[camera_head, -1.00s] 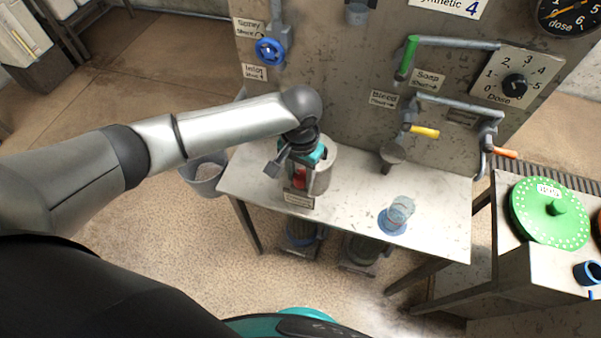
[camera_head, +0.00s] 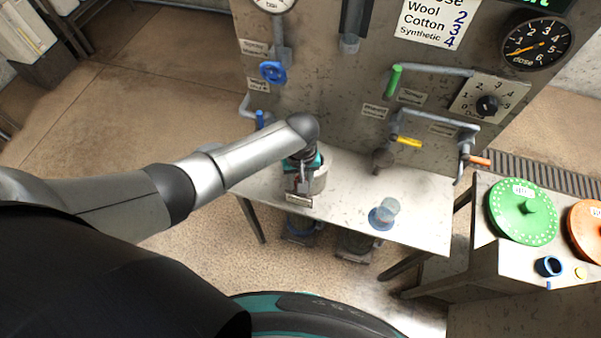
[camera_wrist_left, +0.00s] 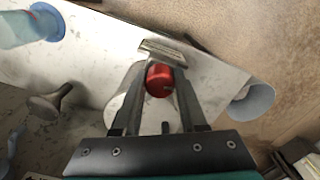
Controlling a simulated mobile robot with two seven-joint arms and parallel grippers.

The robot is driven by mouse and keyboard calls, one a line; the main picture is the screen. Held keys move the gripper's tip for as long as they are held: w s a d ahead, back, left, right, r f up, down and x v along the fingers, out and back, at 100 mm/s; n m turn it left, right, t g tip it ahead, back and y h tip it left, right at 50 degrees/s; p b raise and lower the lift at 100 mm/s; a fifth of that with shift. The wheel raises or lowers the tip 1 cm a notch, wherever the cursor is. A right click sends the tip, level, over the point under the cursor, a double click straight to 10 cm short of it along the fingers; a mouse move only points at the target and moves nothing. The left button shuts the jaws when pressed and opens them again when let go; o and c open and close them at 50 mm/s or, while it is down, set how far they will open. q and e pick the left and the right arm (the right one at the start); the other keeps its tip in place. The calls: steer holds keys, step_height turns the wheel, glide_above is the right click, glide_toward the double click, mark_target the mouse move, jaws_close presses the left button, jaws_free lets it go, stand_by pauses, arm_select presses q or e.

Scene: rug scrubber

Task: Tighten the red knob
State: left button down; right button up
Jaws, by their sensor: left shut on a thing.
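The red knob (camera_wrist_left: 159,80) shows in the left wrist view, between the two fingers of my left gripper (camera_wrist_left: 157,86). The gripper is shut on it. A pale round container (camera_wrist_left: 117,108) lies behind the fingers, and a small metal label plate (camera_wrist_left: 163,53) sits just beyond the knob. In the head view my left gripper (camera_head: 303,184) is at the left part of the bench, in front of the grey container (camera_head: 319,182). The arm and gripper hide the knob there. My right gripper is not in view.
The white bench (camera_head: 345,205) carries a clear cup with a blue base (camera_head: 383,214). Behind stands a metal panel with a blue valve wheel (camera_head: 272,72), a green-handled pipe (camera_head: 394,79) and a dose dial (camera_head: 488,105). Green (camera_head: 523,211) and orange lids lie on the right table.

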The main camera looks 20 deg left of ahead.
arm_select(q)
steer(key=shift+n+p, duration=0.55)
steer(key=shift+n, duration=0.25)
steer(key=shift+w, duration=0.1)
steer(key=shift+c, duration=2.2)
jaws_free()
steer(key=shift+r, duration=0.1)
step_height(320, 180, up, 15)
steer(key=p, duration=0.3)
steer(key=shift+p, duration=0.35)
